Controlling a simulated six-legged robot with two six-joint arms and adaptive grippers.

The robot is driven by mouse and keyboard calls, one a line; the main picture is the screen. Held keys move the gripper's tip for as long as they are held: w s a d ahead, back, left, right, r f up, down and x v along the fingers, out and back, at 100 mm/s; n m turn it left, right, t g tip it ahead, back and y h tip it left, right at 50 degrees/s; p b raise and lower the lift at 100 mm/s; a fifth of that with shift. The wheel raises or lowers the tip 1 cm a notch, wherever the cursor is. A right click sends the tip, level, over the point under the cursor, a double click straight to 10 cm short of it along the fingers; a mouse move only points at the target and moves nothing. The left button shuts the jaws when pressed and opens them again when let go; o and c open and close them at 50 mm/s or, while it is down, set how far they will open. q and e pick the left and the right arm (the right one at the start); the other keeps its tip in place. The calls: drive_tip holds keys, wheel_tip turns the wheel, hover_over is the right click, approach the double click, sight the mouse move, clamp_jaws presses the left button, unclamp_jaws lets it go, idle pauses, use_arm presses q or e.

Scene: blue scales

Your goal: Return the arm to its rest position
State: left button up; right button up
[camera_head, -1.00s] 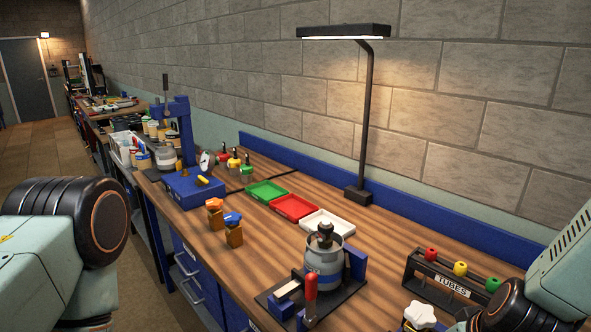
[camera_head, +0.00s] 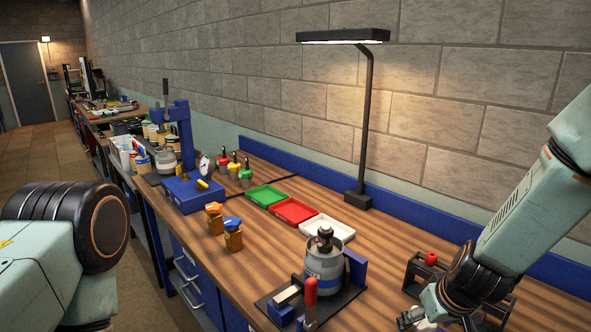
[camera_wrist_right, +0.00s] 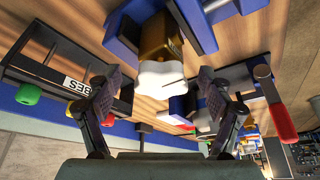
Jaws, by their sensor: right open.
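My right arm (camera_head: 507,220) comes down from the right edge of the head view over the front right of the bench. Its gripper (camera_head: 420,318) is low at the bottom edge. In the right wrist view the gripper (camera_wrist_right: 160,88) is open, its two fingers spread. A brown bottle (camera_wrist_right: 160,38) with a white lobed cap (camera_wrist_right: 160,80) stands in front of the fingers, the cap between the fingertips in the picture; no finger visibly touches it. In the head view this bottle is mostly hidden by the gripper. My left gripper is out of view; only my left arm shows.
The tube rack (camera_head: 412,273) stands beside the right arm, partly hidden by it; it also shows in the wrist view (camera_wrist_right: 45,75). A grey canister (camera_head: 323,270) sits in a fixture with a red-handled clamp (camera_head: 310,297). Trays, orange- and blue-capped bottles and a lamp (camera_head: 367,130) stand farther back.

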drive_tip(key=shift+w+a, duration=0.15)
drive_tip(key=shift+w, duration=0.7)
drive_tip(key=shift+f, duration=0.2)
drive_tip(key=shift+w+f, duration=0.15)
drive_tip(key=shift+f, duration=0.15)
drive_tip(key=shift+f, duration=0.1)
drive_tip(key=shift+r, duration=0.3)
drive_tip(key=p+v, duration=0.5)
drive_tip(key=v, duration=0.1)
drive_tip(key=shift+s+r, duration=0.25)
drive_tip(key=shift+s+r+p, duration=0.25)
drive_tip(key=shift+r+p, duration=0.1)
drive_tip(key=shift+p, duration=0.1)
